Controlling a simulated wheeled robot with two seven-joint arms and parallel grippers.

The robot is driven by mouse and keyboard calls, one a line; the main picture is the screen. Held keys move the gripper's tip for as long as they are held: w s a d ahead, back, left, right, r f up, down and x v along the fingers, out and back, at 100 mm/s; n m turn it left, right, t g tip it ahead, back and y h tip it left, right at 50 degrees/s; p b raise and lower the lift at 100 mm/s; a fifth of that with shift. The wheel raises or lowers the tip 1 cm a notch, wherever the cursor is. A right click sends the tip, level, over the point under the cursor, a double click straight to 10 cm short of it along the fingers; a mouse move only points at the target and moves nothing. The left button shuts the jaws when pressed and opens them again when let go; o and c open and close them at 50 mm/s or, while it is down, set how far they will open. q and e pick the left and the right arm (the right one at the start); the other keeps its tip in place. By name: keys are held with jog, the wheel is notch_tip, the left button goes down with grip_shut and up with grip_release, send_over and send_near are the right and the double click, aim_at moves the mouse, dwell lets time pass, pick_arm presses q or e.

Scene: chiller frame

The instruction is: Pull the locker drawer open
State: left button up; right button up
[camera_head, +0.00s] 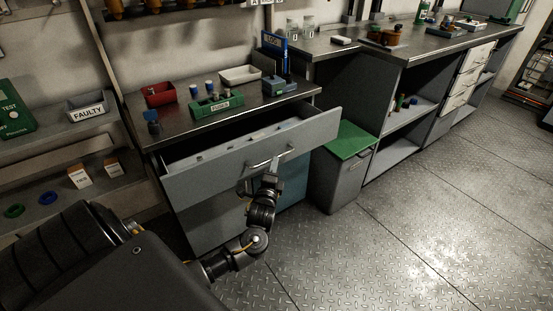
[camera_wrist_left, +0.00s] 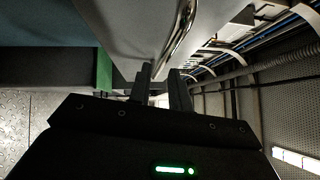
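The locker drawer (camera_head: 225,164) is a wide grey front with a bright bar handle (camera_head: 270,159). It stands well out from the cabinet under the bench, with its inside showing. My left gripper (camera_head: 275,161) is at the handle, in front of the drawer. In the left wrist view the handle (camera_wrist_left: 182,30) runs down to the two fingertips (camera_wrist_left: 161,82), which stand a little apart. Whether they clamp the bar or only sit around it is unclear. My right gripper is out of view.
A bench top with a green tray (camera_head: 217,104), a red bin (camera_head: 159,96) and a white bin (camera_head: 240,75) is above the drawer. A green-topped grey box (camera_head: 345,167) stands close on the right. The metal floor (camera_head: 430,220) is clear to the right.

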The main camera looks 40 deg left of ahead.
pick_arm(q)
jog(key=x, duration=0.3)
jog(key=shift+w+a, duration=0.2)
jog(key=shift+w, duration=0.1)
jog(key=shift+w+a, duration=0.15)
jog(key=shift+w, duration=0.15)
jog(key=shift+r, duration=0.1)
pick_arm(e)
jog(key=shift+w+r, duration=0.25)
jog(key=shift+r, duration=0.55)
pick_arm(q)
grip_shut()
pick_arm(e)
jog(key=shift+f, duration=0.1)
